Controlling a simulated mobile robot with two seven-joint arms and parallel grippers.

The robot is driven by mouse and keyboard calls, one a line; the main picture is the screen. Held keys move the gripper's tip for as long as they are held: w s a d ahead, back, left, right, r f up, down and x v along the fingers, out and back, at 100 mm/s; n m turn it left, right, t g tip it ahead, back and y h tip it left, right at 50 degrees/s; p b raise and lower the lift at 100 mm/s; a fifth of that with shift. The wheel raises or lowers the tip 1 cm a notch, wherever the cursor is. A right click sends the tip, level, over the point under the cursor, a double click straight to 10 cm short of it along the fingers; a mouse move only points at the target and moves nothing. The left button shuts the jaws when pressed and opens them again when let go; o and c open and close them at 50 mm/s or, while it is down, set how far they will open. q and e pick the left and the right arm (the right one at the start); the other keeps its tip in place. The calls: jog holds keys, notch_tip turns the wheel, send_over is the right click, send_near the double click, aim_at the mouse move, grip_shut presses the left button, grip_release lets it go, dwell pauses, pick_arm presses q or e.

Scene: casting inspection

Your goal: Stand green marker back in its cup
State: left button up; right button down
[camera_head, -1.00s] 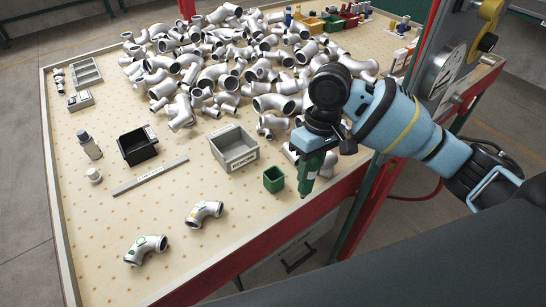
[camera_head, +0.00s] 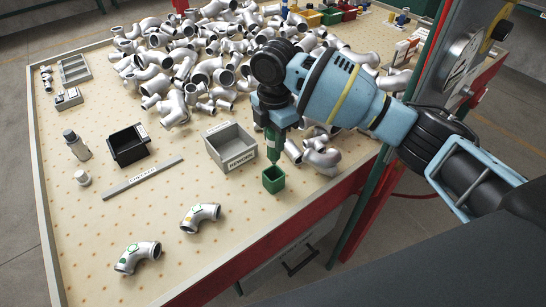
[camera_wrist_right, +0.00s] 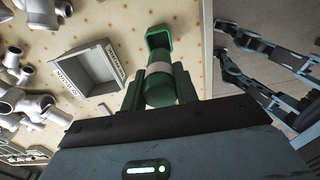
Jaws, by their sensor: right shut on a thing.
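My right gripper (camera_head: 272,132) is shut on the green marker and points down. The green marker (camera_head: 274,149) hangs upright or nearly so, with its lower end at the mouth of the small square green cup (camera_head: 273,183). I cannot tell whether the tip is just above the rim or slightly inside. In the right wrist view, the marker (camera_wrist_right: 160,86), with a pale band, sits between the green fingers, and the cup (camera_wrist_right: 158,33) shows beyond its end.
A grey bin labelled REWORK (camera_head: 232,148) stands just left of the cup. Pipe fittings (camera_head: 320,157) lie close on the right, with a large heap behind. Two marked elbows (camera_head: 200,217) lie in front left. The table's front edge is near.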

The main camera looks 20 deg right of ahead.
aim_at(274, 164)
jog(key=shift+w, duration=0.1)
dwell(0.3)
notch_tip(274, 164, down, 10)
jog(key=shift+r, duration=0.25)
jog(key=shift+f, duration=0.2)
jog(key=c, duration=1.1)
grip_release()
notch_tip(274, 164, up, 8)
jog(key=shift+w+d+f, duration=0.1)
jog(key=shift+d, duration=0.05)
